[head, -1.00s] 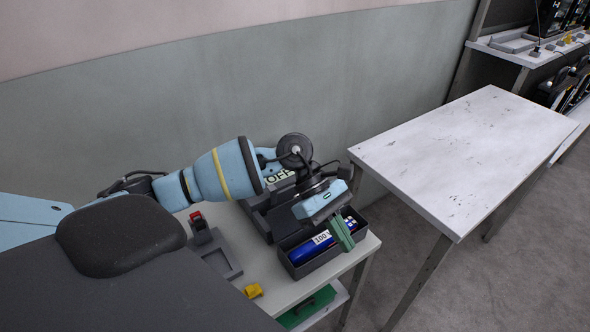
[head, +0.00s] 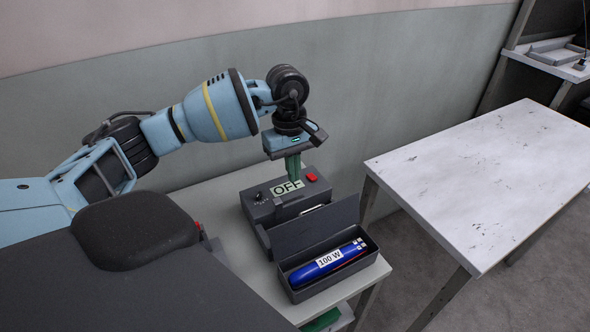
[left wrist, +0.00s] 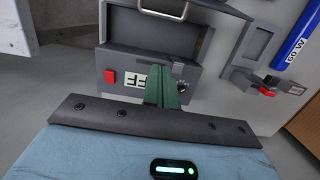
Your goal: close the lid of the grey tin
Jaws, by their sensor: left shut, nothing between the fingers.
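The grey tin (head: 328,287) sits open at the front of the small table. Its lid (head: 315,229) stands raised along the tin's back edge. Inside lies a blue cylinder (head: 320,266) labelled 100 W. My left gripper (head: 294,180) points down with its green fingers shut and empty. It is behind the raised lid, over or close in front of a grey box with an OFF sign. Whether the fingertips touch the box is unclear. My right gripper is out of view.
The grey box (head: 258,210) with a red button (head: 311,177) and a knob stands directly behind the tin. A white table (head: 485,190) at right is bare. A blue 60 W tube (left wrist: 297,38) shows in the left wrist view.

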